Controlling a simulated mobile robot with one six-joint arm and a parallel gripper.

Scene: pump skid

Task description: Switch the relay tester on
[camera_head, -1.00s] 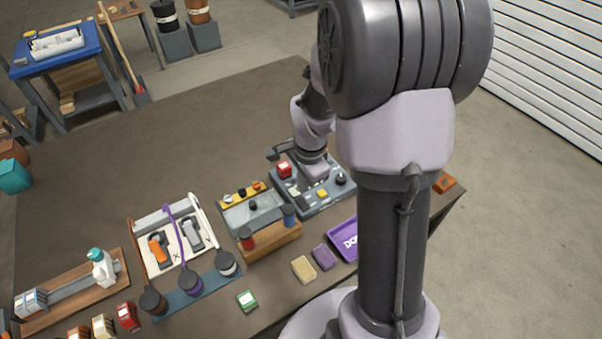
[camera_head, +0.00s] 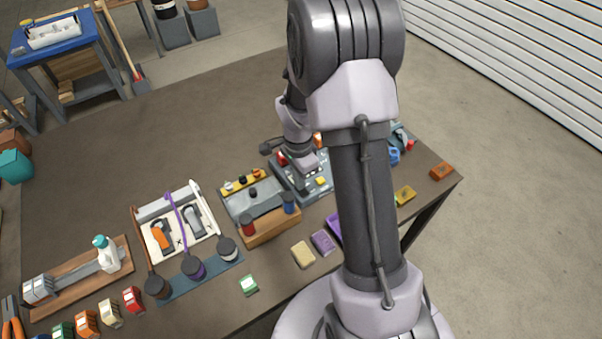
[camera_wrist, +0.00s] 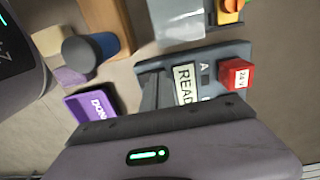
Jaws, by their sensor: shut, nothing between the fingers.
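The grey-blue panel device, which looks like the relay tester (camera_head: 284,181), lies on the brown table with a red block and a yellow button. In the wrist view, the panel (camera_wrist: 235,54) shows a white READY label (camera_wrist: 185,84) and a red 24V block (camera_wrist: 236,74). My gripper (camera_head: 307,166) is over the panel, right of the red block in the head view. It is shut and empty. The wrist view shows its dark fingers (camera_wrist: 157,92) in front of the panel near the READY label. Any contact cannot be told. The gripper body hides the panel's lower part.
A grey tray with a yellow strip (camera_head: 240,184) and a wooden block with red and blue knobs (camera_head: 270,228) stand close left of the panel. A purple tray (camera_wrist: 92,105) lies nearby. A tool tray (camera_head: 158,259) is farther left. The table behind is clear.

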